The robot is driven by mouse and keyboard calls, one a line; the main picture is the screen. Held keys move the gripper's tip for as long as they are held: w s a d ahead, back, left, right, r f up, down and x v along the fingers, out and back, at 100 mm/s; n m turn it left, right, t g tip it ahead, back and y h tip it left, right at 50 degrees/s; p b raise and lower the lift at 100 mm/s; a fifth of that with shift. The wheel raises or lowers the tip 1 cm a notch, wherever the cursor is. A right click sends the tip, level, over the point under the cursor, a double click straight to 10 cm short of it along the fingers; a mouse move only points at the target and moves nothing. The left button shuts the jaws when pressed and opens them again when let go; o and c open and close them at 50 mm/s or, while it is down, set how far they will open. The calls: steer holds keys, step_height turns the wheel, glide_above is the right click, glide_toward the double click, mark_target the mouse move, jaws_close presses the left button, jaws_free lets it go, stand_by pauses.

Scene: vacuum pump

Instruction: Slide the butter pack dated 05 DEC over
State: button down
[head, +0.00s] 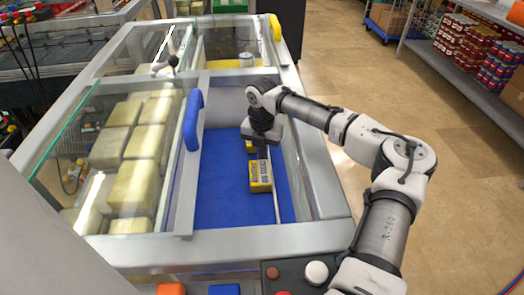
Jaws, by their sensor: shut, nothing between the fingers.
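A yellow butter pack (260,177) with dark printing lies on the blue floor (222,190) of the open right-hand compartment. A second yellow pack (249,147) shows just behind it, mostly hidden by my gripper. The dates on the packs are too small to read. My gripper (263,156) points down into the compartment, shut and empty, at the far end of the nearer pack. I cannot tell whether its fingertips touch that pack.
A glass lid with a blue handle (193,120) stands left of the open compartment, over several pale blocks (132,150). The metal rim (250,241) bounds the near side. The blue floor left of the packs is clear.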

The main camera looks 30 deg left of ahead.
mark_target(260, 174)
steer(key=shift+f, duration=0.45)
steer(key=shift+s, duration=0.1)
steer(key=shift+s+d+p, duration=0.3)
steer(key=shift+s+p, duration=0.1)
steer(key=shift+s, duration=0.5)
steer(key=shift+r, duration=0.1)
